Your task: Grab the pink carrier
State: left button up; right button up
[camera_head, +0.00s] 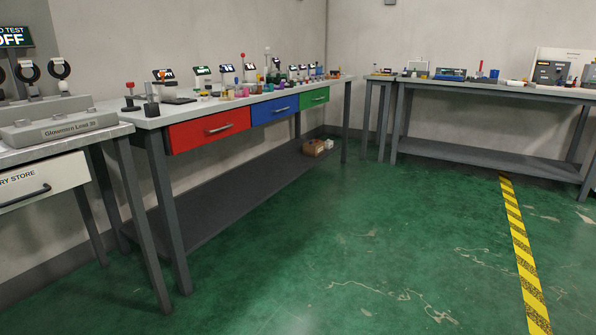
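No pink carrier can be made out for certain. Many small coloured items stand on the long workbench (190,112) at the left, including a small pinkish item (228,94) near its front edge, too small to identify. Neither of my grippers is in this view.
The long bench has red (210,129), blue (275,108) and green (315,98) drawers, all shut. A nearer bench with a white drawer (40,182) stands at the left. Another bench (480,87) stands along the back wall. The green floor is open, with a yellow-black stripe (522,255).

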aim_at(240, 94)
jog(key=i+l+u, duration=0.2)
jog(key=i, duration=0.2)
jog(key=i+l+u, duration=0.15)
jog(key=i, duration=0.3)
jog(key=i+l+u, duration=0.2)
jog(key=i, duration=0.2)
jog(key=i+u, duration=0.3)
jog(key=i, duration=0.65)
